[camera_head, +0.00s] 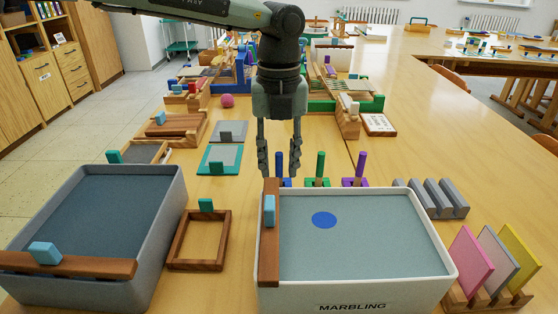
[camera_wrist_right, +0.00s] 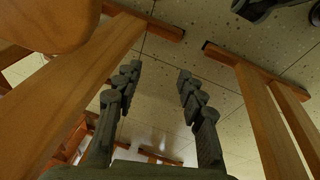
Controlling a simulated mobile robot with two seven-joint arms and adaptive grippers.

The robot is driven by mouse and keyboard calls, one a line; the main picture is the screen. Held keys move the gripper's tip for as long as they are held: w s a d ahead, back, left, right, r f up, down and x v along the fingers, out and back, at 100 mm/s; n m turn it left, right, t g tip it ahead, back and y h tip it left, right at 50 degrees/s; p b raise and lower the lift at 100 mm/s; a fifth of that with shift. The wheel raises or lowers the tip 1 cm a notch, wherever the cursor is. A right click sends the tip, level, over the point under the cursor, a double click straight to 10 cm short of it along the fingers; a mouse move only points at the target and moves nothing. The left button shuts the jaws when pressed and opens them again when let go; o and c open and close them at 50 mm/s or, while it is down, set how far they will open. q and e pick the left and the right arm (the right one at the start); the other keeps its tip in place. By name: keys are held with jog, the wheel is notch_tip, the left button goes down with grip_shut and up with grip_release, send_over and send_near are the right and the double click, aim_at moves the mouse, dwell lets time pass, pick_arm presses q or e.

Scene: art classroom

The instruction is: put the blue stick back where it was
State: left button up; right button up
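The blue stick (camera_head: 279,163) stands upright in a small blue base behind the white MARBLING tray (camera_head: 440,262). It is at the left of a row with a green stick (camera_head: 320,164) and a purple stick (camera_head: 361,165). My left gripper (camera_head: 279,172) points down with its fingers apart, one on each side of the blue stick, with gaps visible. The blue stick's lower part is partly hidden by the tray's back area. A round blue spot (camera_head: 324,220) lies on the grey surface inside the tray. My right gripper (camera_wrist_right: 154,88) is open and empty above the floor.
A wooden bar (camera_head: 269,258) with a light blue block lies across the tray's left end. A grey tub (camera_head: 170,215) and a wooden frame (camera_head: 174,252) are at left. Coloured panels (camera_head: 472,262) stand at right. Wooden legs (camera_wrist_right: 262,125) flank my right gripper.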

pick_arm(q)
jog(key=shift+r, duration=0.15)
pick_arm(e)
jog(key=shift+a+r, duration=0.1)
pick_arm(q)
notch_tip(320, 180, up, 2)
jog(key=shift+w+r+p, duration=0.1)
jog(key=shift+p, duration=0.45)
notch_tip(320, 180, up, 11)
pick_arm(e)
jog(key=shift+a+f, duration=0.1)
jog(key=shift+f, duration=0.75)
